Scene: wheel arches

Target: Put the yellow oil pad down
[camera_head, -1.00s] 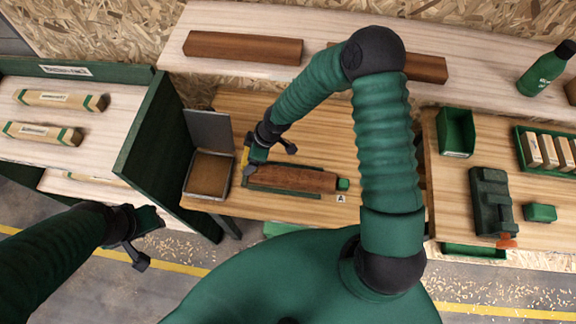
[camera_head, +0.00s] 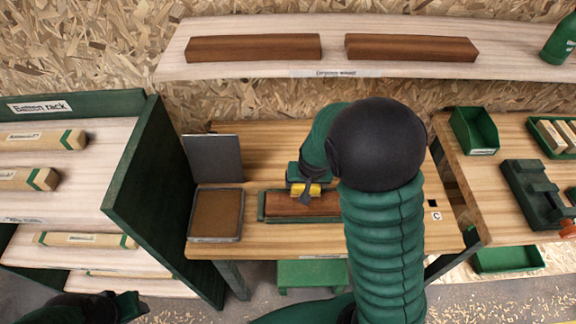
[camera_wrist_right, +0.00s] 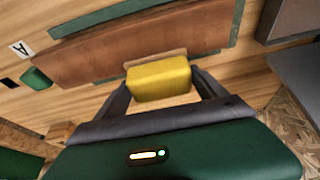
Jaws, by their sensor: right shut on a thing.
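The yellow oil pad (camera_head: 312,190) is between the fingers of my right gripper (camera_head: 304,192), over the dark wood piece (camera_head: 290,205) on the bench. In the right wrist view the yellow pad (camera_wrist_right: 160,80) sits between both fingers (camera_wrist_right: 162,88), with a tan strip along its far side. The wood piece (camera_wrist_right: 150,45) lies just beyond it, between green strips; I cannot tell whether the pad touches it. My upper arm hides the wood piece's right end in the head view. My left gripper (camera_head: 122,306) is dark at the lower left edge, its jaws unclear.
A shallow open box (camera_head: 216,213) with a brown inside stands left of the wood piece, its grey lid (camera_head: 213,158) raised. A green-walled batten rack (camera_head: 160,190) is further left. Two brown beams lie on the back shelf (camera_head: 335,62). A green bin (camera_head: 474,131) stands right.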

